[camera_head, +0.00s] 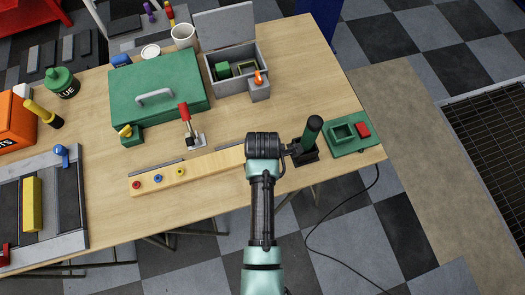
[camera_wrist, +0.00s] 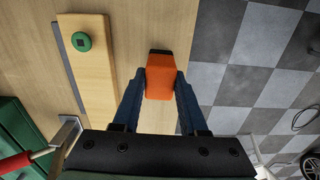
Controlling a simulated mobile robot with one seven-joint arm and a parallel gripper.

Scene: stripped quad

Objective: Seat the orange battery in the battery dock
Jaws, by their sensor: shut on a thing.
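The orange battery (camera_wrist: 160,80), with a dark end, sits between the two blue fingers of my gripper (camera_wrist: 160,92) in the wrist view. The fingers are shut on its sides. It appears over bare tabletop near the table's front edge; its height is unclear. In the head view my arm hides the battery and the fingertips. The battery dock appears to be the green block (camera_head: 341,148) at the table's right end, with a square opening and a red part on top. My arm's end is left of it, apart from it. The dock does not show in the wrist view.
A wooden strip (camera_head: 190,172) with coloured buttons lies left of my arm. A red-handled lever (camera_head: 188,125), a green case (camera_head: 158,100) and an open grey box (camera_head: 240,85) stand behind. Bare table (camera_head: 310,85) lies at the back right.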

